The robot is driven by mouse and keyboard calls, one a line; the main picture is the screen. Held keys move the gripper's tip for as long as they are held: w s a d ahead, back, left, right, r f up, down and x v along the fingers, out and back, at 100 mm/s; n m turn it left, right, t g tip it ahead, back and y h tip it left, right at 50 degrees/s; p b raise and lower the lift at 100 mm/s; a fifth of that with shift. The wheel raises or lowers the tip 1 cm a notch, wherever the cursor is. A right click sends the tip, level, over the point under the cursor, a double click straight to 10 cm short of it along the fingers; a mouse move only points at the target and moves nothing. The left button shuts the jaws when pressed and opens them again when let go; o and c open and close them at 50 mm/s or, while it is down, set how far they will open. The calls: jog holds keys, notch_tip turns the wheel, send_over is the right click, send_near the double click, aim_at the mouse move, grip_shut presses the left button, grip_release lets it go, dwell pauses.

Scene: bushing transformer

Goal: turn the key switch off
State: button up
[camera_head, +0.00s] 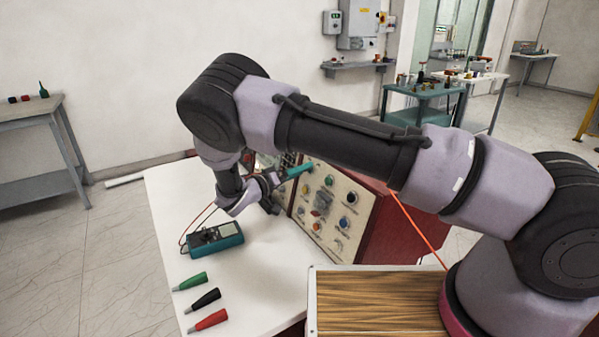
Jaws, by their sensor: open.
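A control panel (357,182) with a cream face stands on the white table, angled to the left. My arm hides part of the panel's top, and the fingertips are hard to make out.
A teal meter (215,238) with an orange lead lies on the white table (245,290) left of the panel. Green (190,281), black (203,300) and red (207,320) plugs lie in front of it. A teal cylinder (298,169) shows by the panel's far end.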

grip_shut()
jog(key=shift+n, duration=0.5)
jog(key=shift+s+d+r+n+g+y, duration=0.15)
jog(key=shift+n+y, duration=0.6)
jog(key=shift+n, duration=2.2)
jog(key=shift+w+a+n+g+y, duration=0.2)
jog(key=shift+n+y, duration=0.5)
jog(key=shift+n, duration=2.2)
jog(key=shift+s+d+r+n+g+y, duration=0.2)
jog(key=shift+n+y, duration=0.55)
jog(key=shift+n, duration=2.2)
jog(key=shift+f+g, duration=0.15)
jog(key=shift+g, duration=0.1)
